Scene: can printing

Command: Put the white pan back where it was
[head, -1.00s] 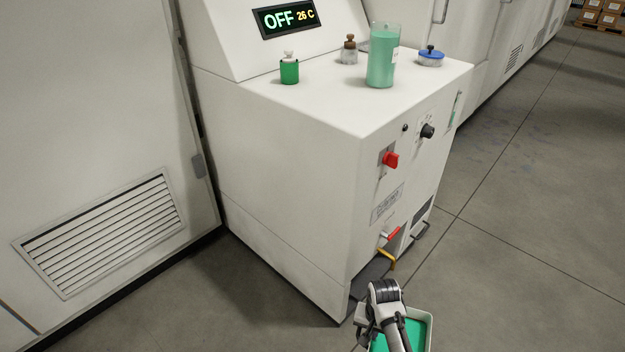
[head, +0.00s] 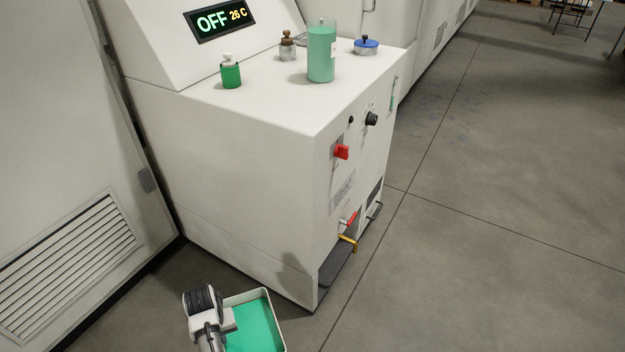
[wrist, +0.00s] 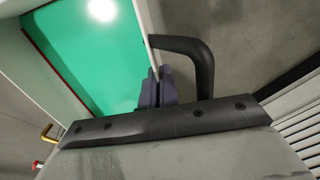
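The white pan (head: 273,309) holds bright green liquid and is held low at the bottom of the head view, left of the machine's bottom front corner. My gripper (head: 226,318) is at its left side. In the wrist view the dark fingers of my gripper (wrist: 160,88) are closed on the pan's wall, beside a black handle (wrist: 188,46). The pan (wrist: 148,28) fills the upper left there, with its green liquid level. The dark grey recess floor (head: 337,263) at the base of the white machine (head: 225,150) has no pan on it.
A yellow spout (head: 347,242) and red-handled valve (head: 349,218) stick out above the recess. A green liquid jar (head: 321,55) and small bottles stand on the machine top. A vented panel (head: 65,270) is at left. Grey floor (head: 460,250) is clear at right.

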